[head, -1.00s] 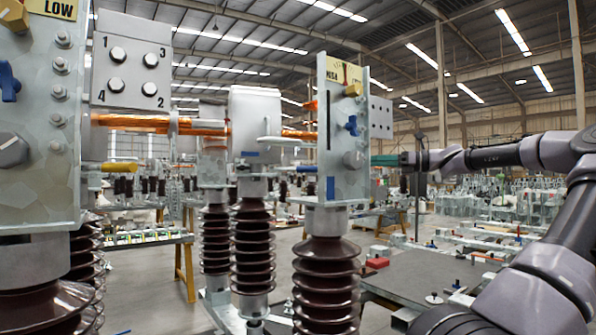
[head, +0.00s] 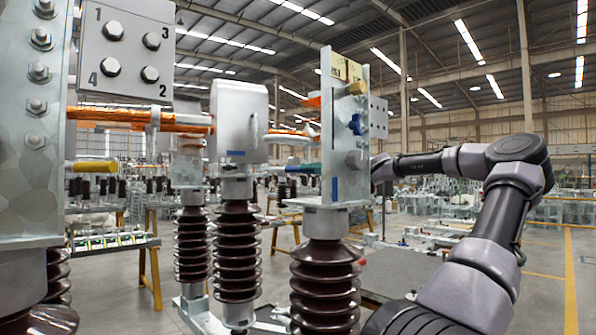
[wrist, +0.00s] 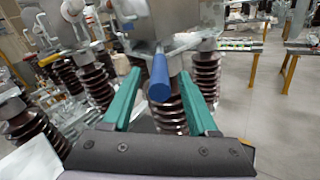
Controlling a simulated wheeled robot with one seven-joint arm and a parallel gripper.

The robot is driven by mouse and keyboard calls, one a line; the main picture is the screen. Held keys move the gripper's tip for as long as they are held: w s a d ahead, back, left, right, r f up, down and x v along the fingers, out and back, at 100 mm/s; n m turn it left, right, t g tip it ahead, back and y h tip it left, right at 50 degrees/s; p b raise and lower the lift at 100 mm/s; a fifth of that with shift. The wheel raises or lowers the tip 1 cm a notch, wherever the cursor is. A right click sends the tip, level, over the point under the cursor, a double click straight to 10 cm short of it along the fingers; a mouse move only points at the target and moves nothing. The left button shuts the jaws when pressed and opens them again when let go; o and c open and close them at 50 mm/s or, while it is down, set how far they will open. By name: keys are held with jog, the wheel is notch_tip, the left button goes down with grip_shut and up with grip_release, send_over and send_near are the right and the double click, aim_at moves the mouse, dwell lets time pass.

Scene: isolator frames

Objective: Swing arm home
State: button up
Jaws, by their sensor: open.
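The isolator pole's copper-coloured arm (head: 140,116) runs level from the left numbered plate to the grey middle housing (head: 238,120). Another short orange piece (head: 290,135) shows between that housing and the right upright plate (head: 345,130). In the wrist view, a blue rod-shaped handle (wrist: 160,78) points towards the camera. My gripper (wrist: 160,74) has its two green fingers spread, one on each side of the handle in the picture; no contact shows. In the head view the right plate hides most of my gripper, and a green finger (head: 303,168) shows left of it.
Brown ribbed insulators (head: 325,285) carry the isolator parts, close to my arm. The left plate (head: 30,150) stands near. Work tables (head: 110,245) stand behind. Floor at the right (head: 540,270) is clear.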

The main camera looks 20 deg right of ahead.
aim_at(282, 169)
jog(key=shift+x, duration=2)
grip_shut()
